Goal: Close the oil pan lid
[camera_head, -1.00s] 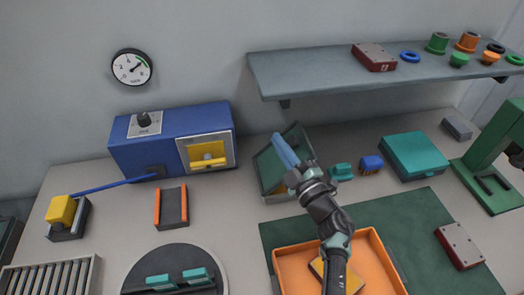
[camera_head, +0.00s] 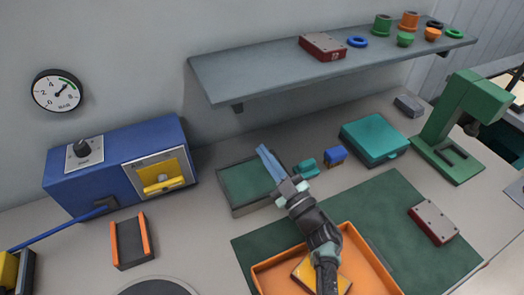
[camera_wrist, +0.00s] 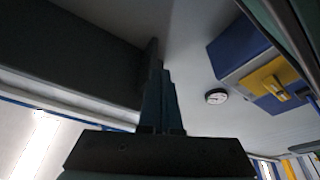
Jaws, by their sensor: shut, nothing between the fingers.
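The oil pan (camera_head: 256,207) is a grey box on the bench, left of the teal blocks. Its green lid (camera_head: 245,181) appears to lie low and nearly flat across the top, with a grey rim around it. I cannot tell whether it is fully seated. My gripper (camera_head: 263,151) is shut and empty, its blue fingers pointing up and back over the pan's right side. The arm hides part of the pan's right edge. In the wrist view the shut fingers (camera_wrist: 160,85) point at the wall and shelf; the lid is not clearly seen there.
A blue machine (camera_head: 120,165) stands left of the pan, with an orange-sided holder (camera_head: 130,243) before it. A shelf (camera_head: 300,75) overhangs behind. A teal case (camera_head: 374,139) and green press (camera_head: 458,125) stand right. An orange tray (camera_head: 375,265) lies below my arm.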

